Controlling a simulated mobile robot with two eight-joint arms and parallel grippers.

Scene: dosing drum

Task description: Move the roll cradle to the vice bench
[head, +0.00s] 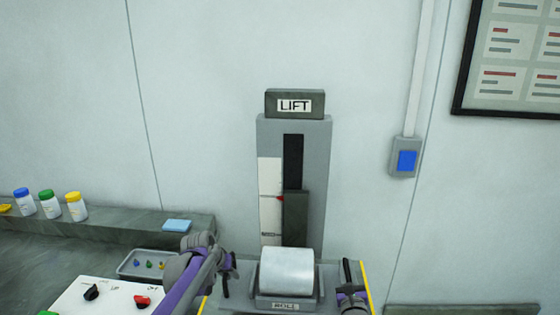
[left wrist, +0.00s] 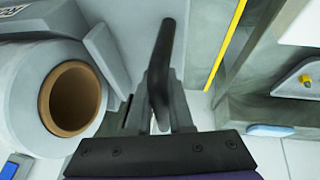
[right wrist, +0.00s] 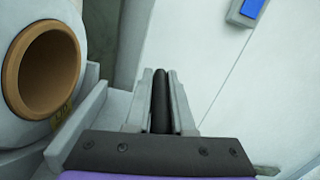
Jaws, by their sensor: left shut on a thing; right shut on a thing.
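The roll cradle (head: 285,304) is a grey holder with a "ROLL" label, at the bottom middle of the head view. A white roll (head: 287,270) with a brown core lies in it; the roll also shows in the left wrist view (left wrist: 25,95) and the right wrist view (right wrist: 15,110). My left gripper (head: 226,264) is shut on the cradle's left black handle (left wrist: 163,55). My right gripper (head: 350,290) is shut on its right black handle (right wrist: 160,100). I cannot tell whether the cradle touches the surface under it. No vice is visible.
A lift post (head: 294,180) with a "LIFT" sign stands right behind the cradle. Yellow-edged grey surface (head: 367,290) lies around the cradle. At left is a counter with several bottles (head: 50,204), a small tray (head: 130,270) and a white knob panel (head: 75,300). A low ledge (head: 460,310) is at lower right.

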